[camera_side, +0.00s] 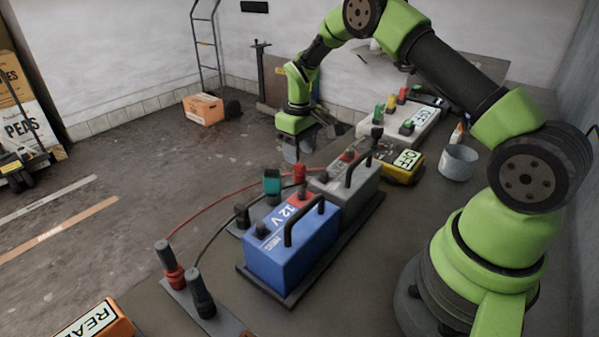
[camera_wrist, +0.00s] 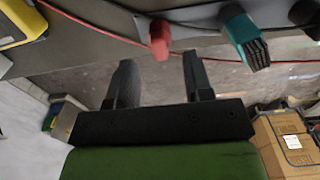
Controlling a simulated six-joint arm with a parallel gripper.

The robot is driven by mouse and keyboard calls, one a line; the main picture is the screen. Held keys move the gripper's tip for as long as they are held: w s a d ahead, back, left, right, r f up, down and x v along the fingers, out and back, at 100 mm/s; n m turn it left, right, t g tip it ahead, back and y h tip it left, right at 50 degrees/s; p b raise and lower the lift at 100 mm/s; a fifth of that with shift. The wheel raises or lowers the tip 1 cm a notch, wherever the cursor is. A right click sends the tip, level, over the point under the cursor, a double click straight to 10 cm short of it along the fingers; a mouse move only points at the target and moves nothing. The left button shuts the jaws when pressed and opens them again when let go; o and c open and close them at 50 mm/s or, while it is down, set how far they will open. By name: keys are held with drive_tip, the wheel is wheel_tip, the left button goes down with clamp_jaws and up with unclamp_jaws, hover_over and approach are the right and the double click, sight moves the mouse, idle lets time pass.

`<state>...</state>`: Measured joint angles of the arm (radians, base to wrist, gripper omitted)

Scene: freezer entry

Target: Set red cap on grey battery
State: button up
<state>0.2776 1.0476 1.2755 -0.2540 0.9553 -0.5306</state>
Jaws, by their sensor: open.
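The grey battery (camera_side: 341,186) stands behind the blue one, with a black handle and a small red part on top. The red cap (camera_side: 299,173) stands at the grey battery's left side, close to the table's far edge. It also shows in the wrist view (camera_wrist: 160,38), at top centre, beyond my fingertips. My gripper (camera_side: 297,155) hangs behind and above the red cap, near the far table edge. In the wrist view its two fingers (camera_wrist: 160,72) are apart with nothing between them. The lower part of the cap is hard to make out.
A blue 12 V battery (camera_side: 290,250) stands in front. A teal-handled brush (camera_side: 272,184) stands left of the red cap. Red and black cables (camera_side: 205,209) run to two clamps.

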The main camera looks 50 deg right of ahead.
wheel_tip(320, 180, down, 4)
drive_tip(key=shift+f, duration=0.15)
clamp_jaws()
wheel_tip(320, 180, up, 14)
idle(1.3)
drive_tip(key=s+d, duration=0.1)
drive_tip(key=s, duration=0.2)
drive_tip(key=s+d+r, duration=0.1)
drive_tip(key=s+d, duration=0.1)
drive_tip(key=s, duration=0.2)
drive_tip(key=s+d, duration=0.1)
drive_tip(key=s, duration=0.2)
drive_tip(key=shift+s+d+r, duration=0.15)
drive_tip(key=shift+d+r, duration=0.1)
drive_tip(key=shift+r, duration=0.15)
